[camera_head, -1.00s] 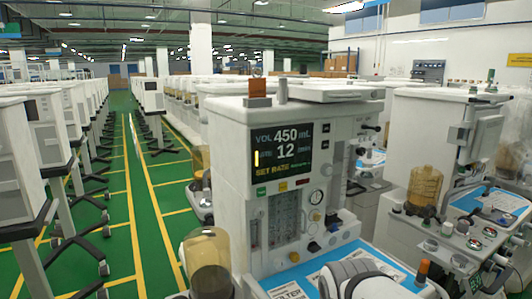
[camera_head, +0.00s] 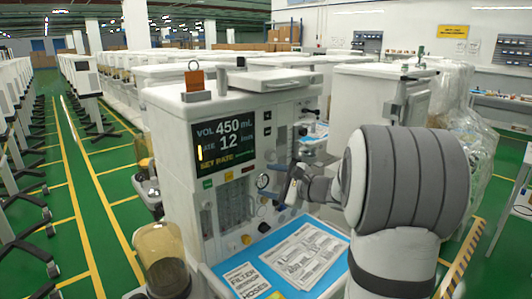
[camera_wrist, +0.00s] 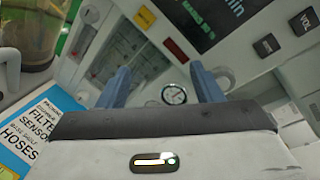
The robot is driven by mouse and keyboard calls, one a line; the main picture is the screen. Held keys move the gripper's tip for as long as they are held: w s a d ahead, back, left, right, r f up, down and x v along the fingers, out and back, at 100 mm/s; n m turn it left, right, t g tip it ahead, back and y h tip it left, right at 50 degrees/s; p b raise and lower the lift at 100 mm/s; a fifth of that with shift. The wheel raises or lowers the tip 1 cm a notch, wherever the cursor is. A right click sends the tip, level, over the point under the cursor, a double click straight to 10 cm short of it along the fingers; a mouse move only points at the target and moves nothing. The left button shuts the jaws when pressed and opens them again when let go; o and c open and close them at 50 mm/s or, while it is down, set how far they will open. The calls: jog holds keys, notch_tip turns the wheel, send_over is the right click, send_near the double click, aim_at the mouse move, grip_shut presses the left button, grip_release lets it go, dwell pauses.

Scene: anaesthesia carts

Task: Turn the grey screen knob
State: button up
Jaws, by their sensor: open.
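The anaesthesia machine (camera_head: 180,130) stands in front of me with its lit screen (camera_head: 226,142) reading 450 mL and 12. My gripper (camera_head: 292,187) is at the right of its front panel, just right of the round gauge (camera_head: 263,181). In the wrist view my gripper (camera_wrist: 161,78) is open, with two blue fingers apart and nothing seen between them but the panel behind. The gauge (camera_wrist: 174,94) shows between the fingers, and the screen (camera_wrist: 205,18) is at the top. I cannot make out a grey screen knob in either view; my gripper hides part of the panel.
A blue work surface (camera_head: 222,269) with printed sheets (camera_head: 300,250) lies below the panel. An amber canister (camera_head: 160,245) stands at the machine's front left. Another cart (camera_head: 360,95) stands close behind on the right. Green floor aisles (camera_head: 75,200) are open at the left.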

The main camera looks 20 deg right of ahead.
aim_at(274, 158)
jog(key=w+d+r+m+t+h, duration=0.2)
jog(key=w+d+m+t, duration=0.15)
jog(key=d, duration=0.45)
jog(key=shift+m, duration=0.25)
jog(key=p+x, duration=0.2)
jog(key=x, duration=0.5)
jog(key=shift+w+a+f+p, duration=0.1)
jog(key=shift+w+a+p, duration=0.15)
jog(key=shift+a+p, duration=0.15)
jog(key=shift+d, duration=0.1)
jog(key=shift+c, duration=0.5)
jog(key=c, duration=0.9)
jog(key=shift+m, duration=0.3)
